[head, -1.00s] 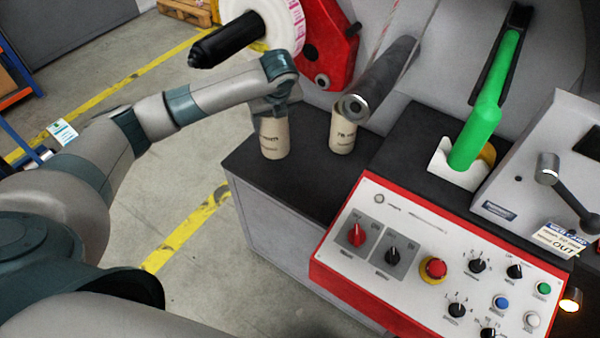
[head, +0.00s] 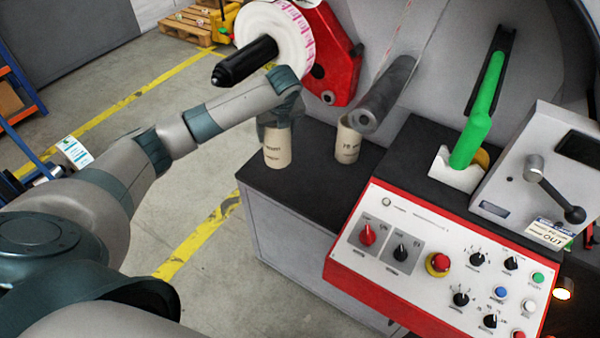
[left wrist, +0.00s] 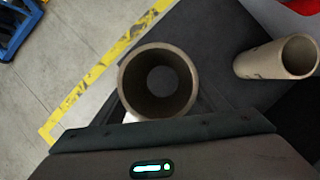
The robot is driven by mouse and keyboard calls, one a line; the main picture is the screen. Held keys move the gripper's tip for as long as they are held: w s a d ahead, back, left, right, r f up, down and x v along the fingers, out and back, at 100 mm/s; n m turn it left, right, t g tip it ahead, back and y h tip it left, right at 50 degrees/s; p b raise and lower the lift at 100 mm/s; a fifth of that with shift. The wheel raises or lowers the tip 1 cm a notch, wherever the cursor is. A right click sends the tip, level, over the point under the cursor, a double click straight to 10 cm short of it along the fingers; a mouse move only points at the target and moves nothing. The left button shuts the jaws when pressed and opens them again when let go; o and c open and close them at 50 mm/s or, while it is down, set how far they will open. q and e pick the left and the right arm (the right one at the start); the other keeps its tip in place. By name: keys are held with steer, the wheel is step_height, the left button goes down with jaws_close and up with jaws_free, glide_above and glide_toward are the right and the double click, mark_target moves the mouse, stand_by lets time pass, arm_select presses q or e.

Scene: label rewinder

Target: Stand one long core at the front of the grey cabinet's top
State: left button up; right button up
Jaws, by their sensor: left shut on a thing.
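A beige cardboard core (head: 278,150) with dark print stands upright at the left end of the grey cabinet's dark top (head: 310,182). My left gripper (head: 275,122) is shut on its upper part from above. In the left wrist view I look down into the open end of this core (left wrist: 158,82). Whether its base touches the top is hard to tell. A second beige core (head: 347,143) stands on the same top, to the right and apart from the first. It also shows in the left wrist view (left wrist: 277,58). My right gripper is not in view.
A grey roller (head: 385,95) juts out just above the second core. A black spindle with a white roll (head: 275,35) is behind my left arm.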

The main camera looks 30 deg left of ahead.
arm_select(q)
steer(key=shift+f+p, duration=0.85)
steer(key=shift+f, duration=2.15)
steer(key=shift+f+p, duration=0.55)
steer(key=shift+f, duration=1.5)
steer(key=o, duration=1.2)
